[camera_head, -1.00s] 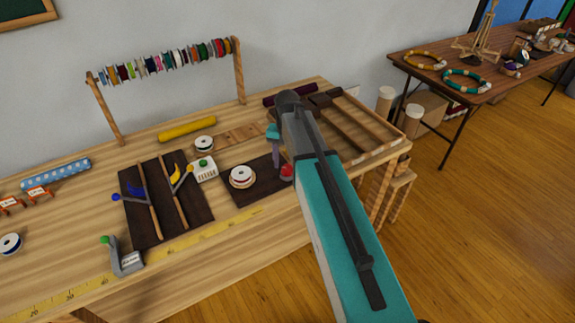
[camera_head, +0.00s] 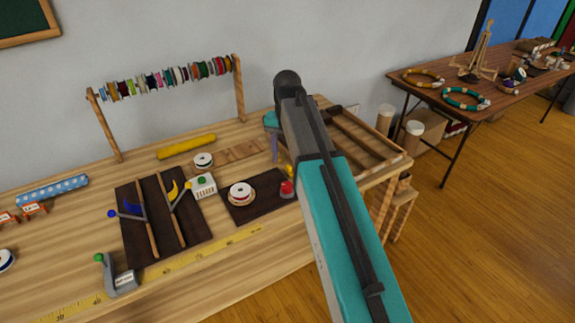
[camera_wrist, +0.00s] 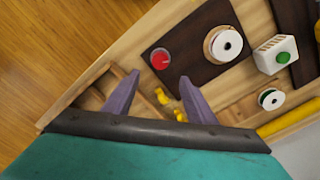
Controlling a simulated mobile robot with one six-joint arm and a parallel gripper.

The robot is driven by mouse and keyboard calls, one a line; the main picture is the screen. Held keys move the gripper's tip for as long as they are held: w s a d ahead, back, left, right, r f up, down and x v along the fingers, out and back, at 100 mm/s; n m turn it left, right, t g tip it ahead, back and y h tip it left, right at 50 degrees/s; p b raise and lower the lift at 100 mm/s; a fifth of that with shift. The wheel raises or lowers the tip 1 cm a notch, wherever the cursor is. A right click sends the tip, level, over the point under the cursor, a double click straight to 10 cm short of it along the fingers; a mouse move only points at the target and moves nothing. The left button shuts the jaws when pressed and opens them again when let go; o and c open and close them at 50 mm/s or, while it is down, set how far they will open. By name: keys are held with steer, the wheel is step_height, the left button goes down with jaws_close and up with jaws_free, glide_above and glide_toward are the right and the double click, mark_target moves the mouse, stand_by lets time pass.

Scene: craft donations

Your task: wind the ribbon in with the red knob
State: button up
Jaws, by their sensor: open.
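The red knob (camera_head: 287,189) stands at the right end of a dark board (camera_head: 262,205) on the workbench. A white-flanged spool (camera_head: 240,192) sits on the same board to its left. In the wrist view the red knob (camera_wrist: 160,59) and the spool (camera_wrist: 228,42) lie beyond my fingertips. My gripper (camera_wrist: 157,76) is open, with its two purple fingers apart and nothing between the tips. The knob appears just past the gap, not touching a finger. In the head view one finger shows above and left of the knob; my arm hides the rest. I cannot make out the ribbon's run.
A white box with a green button (camera_head: 203,186) stands left of the spool. A second spool (camera_head: 203,160) lies behind. A small yellow piece (camera_head: 290,170) is close behind the knob. A wooden frame (camera_head: 372,153) fills the bench's right end. A dark two-lever board (camera_head: 158,240) lies left.

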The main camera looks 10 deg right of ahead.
steer(key=shift+r, duration=1.05)
